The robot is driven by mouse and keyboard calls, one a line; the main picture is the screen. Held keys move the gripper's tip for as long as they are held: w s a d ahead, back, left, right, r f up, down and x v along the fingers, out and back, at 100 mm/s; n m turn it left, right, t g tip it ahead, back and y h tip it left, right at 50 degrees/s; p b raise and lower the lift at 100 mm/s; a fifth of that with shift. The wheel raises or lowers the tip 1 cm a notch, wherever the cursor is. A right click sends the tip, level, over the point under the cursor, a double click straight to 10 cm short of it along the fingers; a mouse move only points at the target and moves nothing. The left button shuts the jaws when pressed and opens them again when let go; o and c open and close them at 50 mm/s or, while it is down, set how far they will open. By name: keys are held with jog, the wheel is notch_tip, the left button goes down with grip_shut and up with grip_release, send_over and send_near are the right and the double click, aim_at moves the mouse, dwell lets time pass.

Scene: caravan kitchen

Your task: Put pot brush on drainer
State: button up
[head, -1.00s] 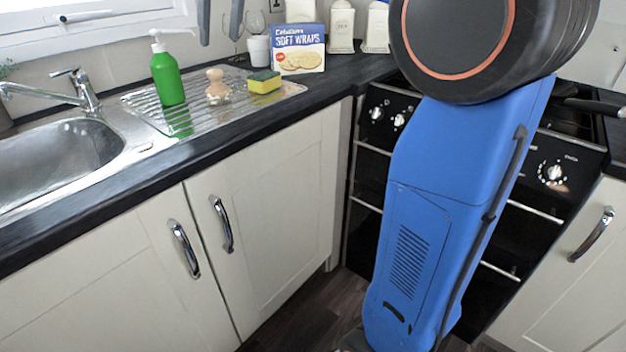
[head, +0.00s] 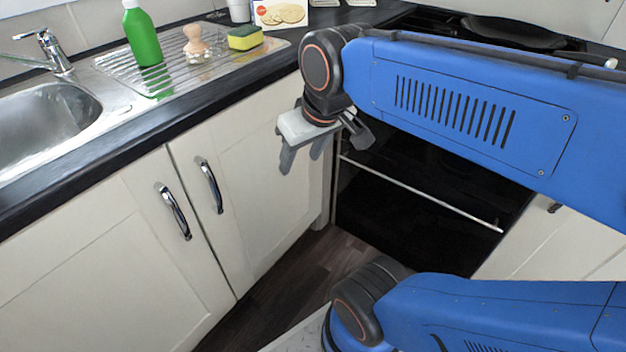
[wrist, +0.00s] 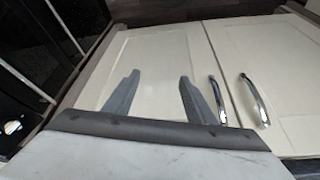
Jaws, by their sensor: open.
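The pot brush (head: 196,44), with a round pale wooden knob and bristles below, stands on the ribbed metal drainer (head: 225,66) beside the sink. It is between a green bottle and a sponge. My gripper (head: 299,165) is open and empty, pointing down in front of the cupboard doors, below counter height and to the right of the brush. In the wrist view its two fingers (wrist: 158,98) are spread apart with only the cupboard door behind them. The brush and drainer are not visible in the wrist view.
A green bottle (head: 143,38) and a yellow-green sponge (head: 245,38) stand on the drainer. The sink (head: 45,125) is to the left. A food box (head: 281,14) and white cup (head: 239,10) are behind. The black oven (head: 420,200) is right of my gripper. Cupboard handles (head: 211,187) stick out.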

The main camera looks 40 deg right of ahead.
jog(key=s+f, duration=0.3)
jog(key=f, duration=0.2)
jog(key=shift+s+d, duration=0.2)
jog(key=shift+s, duration=0.05)
jog(key=shift+r, duration=0.1)
dwell(0.8)
